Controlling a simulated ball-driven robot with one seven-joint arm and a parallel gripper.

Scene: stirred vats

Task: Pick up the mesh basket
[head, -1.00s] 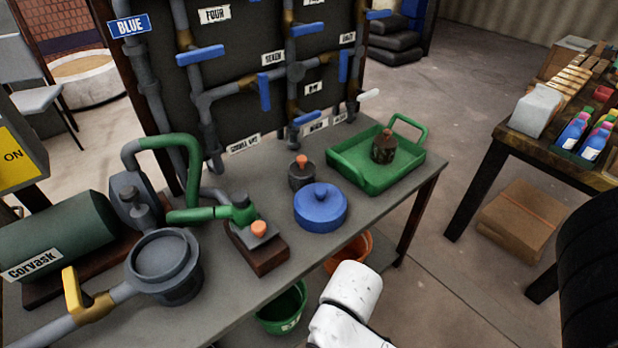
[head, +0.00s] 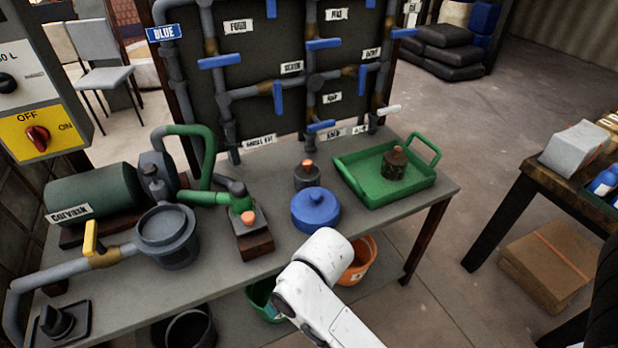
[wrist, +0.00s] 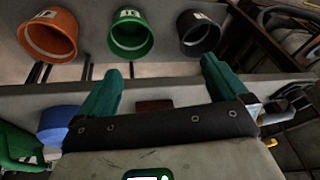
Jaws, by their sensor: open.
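I cannot make out a mesh basket in either view. My gripper (wrist: 162,86) shows in the wrist view with its two green fingers wide apart and nothing between them. It is near the workbench edge (wrist: 180,96), with the buckets beyond that edge in the picture. The gripper is not visible in the head view, where only my white arm shows at the bottom middle. A grey round vessel (head: 168,236) stands on the bench in the head view; its inside is unclear.
The bench (head: 330,222) bears a blue lidded pot (head: 315,212), a green tray (head: 360,187) with a brown jar (head: 394,163), and a pump (head: 95,202). Orange (wrist: 48,36), green (wrist: 131,36) and black (wrist: 199,36) buckets are below.

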